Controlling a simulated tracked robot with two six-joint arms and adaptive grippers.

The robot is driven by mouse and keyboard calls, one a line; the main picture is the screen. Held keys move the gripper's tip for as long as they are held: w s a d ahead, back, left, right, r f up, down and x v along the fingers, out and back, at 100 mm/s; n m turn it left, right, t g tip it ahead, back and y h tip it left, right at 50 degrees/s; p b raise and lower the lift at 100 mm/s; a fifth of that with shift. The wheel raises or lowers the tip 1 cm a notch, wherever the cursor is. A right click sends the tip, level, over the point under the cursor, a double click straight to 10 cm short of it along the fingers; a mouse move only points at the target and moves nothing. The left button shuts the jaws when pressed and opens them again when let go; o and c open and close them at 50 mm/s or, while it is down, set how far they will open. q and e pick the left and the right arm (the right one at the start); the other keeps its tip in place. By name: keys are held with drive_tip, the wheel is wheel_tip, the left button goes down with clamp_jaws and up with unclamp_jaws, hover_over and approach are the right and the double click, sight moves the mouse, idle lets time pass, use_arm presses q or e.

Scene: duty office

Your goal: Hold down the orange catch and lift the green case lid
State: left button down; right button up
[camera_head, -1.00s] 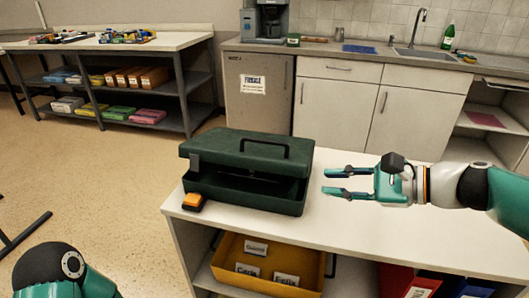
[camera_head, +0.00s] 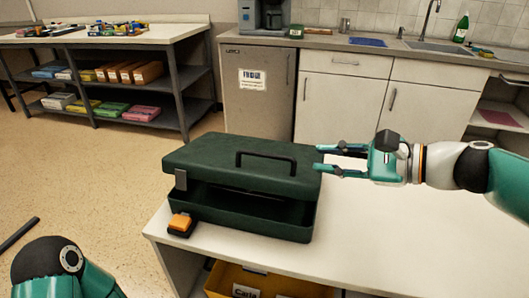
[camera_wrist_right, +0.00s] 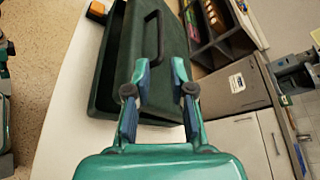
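The green case (camera_head: 250,210) sits on the white counter, its lid (camera_head: 225,165) raised slightly, with a dark gap between lid and base. A dark handle (camera_head: 267,158) is on the lid; it also shows in the right wrist view (camera_wrist_right: 153,35). The orange catch (camera_head: 180,223) is at the case's front left corner, and at the top left of the right wrist view (camera_wrist_right: 97,9). My right gripper (camera_head: 322,160) is open at the case's right end, its fingertips close to the lid edge; I cannot tell whether they touch it. My left gripper is out of view; only my left arm shows at lower left.
The white counter (camera_head: 400,235) is clear to the right of the case. A yellow bin (camera_head: 232,280) is on the shelf below. Behind stand a small fridge (camera_head: 255,95), cabinets and a sink; a shelf table with boxes is at back left.

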sight(271, 155)
drive_tip(key=b+x, duration=0.1)
drive_tip(key=x, duration=1.3)
drive_tip(key=shift+w+a+f, duration=0.15)
drive_tip(key=shift+w+a, duration=0.05)
drive_tip(key=shift+w, duration=0.1)
clamp_jaws()
